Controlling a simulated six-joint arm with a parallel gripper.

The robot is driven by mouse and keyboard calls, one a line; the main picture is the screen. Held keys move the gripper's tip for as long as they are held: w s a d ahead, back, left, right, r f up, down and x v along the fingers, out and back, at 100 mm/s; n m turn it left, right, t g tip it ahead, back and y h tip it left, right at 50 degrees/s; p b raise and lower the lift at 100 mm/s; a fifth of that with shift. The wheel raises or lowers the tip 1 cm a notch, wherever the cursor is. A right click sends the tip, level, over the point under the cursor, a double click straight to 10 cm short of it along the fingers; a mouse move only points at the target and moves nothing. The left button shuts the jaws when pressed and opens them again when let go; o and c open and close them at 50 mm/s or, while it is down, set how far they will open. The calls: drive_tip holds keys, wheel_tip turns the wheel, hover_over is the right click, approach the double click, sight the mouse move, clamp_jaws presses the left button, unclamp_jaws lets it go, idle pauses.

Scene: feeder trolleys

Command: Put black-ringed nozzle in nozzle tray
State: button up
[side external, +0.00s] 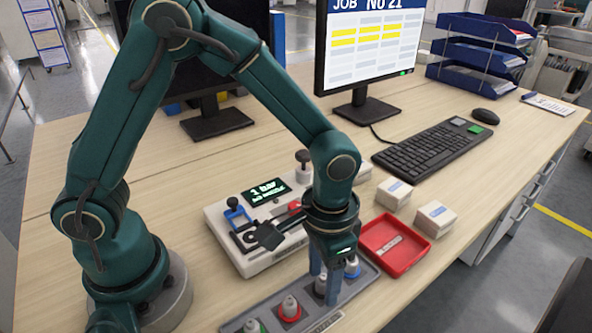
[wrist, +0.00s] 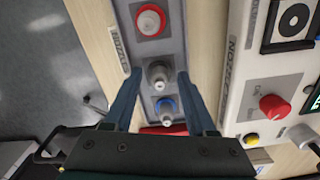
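The grey tray (side external: 262,318), lettered "NOZZLE" in the wrist view (wrist: 119,44), holds a row of upright ringed nozzles. The black-ringed nozzle (side external: 320,286) stands in it between the red-ringed nozzle (side external: 290,308) and the blue-ringed nozzle (side external: 352,268). The black-ringed nozzle also shows in the wrist view (wrist: 158,74). My gripper (side external: 324,285) points down over the tray. Its two blue fingers (wrist: 159,73) are apart, one on each side of the black-ringed nozzle, with visible gaps to it. A green-ringed nozzle (side external: 253,326) is partly cut off at the frame's bottom.
A white test unit (side external: 243,262) with a "1 bar" display (side external: 266,191) and a red knob (wrist: 274,107) stands beside the tray. A red tray (side external: 418,256) lies beyond my gripper. Two small white boxes (side external: 395,194) (side external: 434,218) and a keyboard (side external: 432,151) are farther off.

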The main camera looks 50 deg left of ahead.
sight(324, 276)
wheel_tip(324, 276, up, 12)
drive_tip(key=s+a+r+n+t, duration=0.2)
drive_tip(key=s+a+t, duration=0.3)
drive_tip(key=a, duration=0.5)
drive_tip(key=shift+s+a+r+n+t, duration=0.3)
drive_tip(key=shift+s+n, duration=0.1)
drive_tip(key=shift+s, duration=1)
